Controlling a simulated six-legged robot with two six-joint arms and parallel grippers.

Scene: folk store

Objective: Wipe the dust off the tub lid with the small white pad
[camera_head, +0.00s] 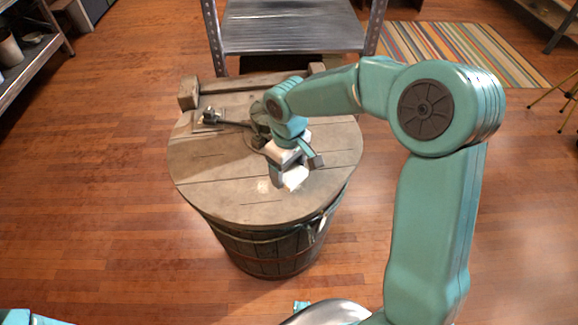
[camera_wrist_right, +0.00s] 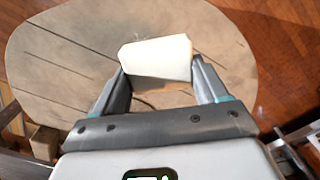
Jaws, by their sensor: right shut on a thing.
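The tub (camera_head: 272,250) is a dark wooden barrel with a round, planked wooden lid (camera_head: 215,180); the lid also fills much of the right wrist view (camera_wrist_right: 60,70). A small pale dust patch (camera_head: 263,186) lies on the lid's front part. My right gripper (camera_head: 290,173) is over the front right of the lid, shut on the small white pad (camera_head: 297,178). In the right wrist view the pad (camera_wrist_right: 158,56) sits between both fingertips. The patch is just left of the pad in the head view. Whether the pad touches the lid, I cannot tell. My left gripper is not in view.
A dark object with a handle (camera_head: 210,118) lies on the lid's back left. A grey metal shelf (camera_head: 290,30) stands behind the tub. A striped rug (camera_head: 465,55) lies at the back right, and another shelf (camera_head: 30,55) stands at the left. The wooden floor around the tub is mostly clear.

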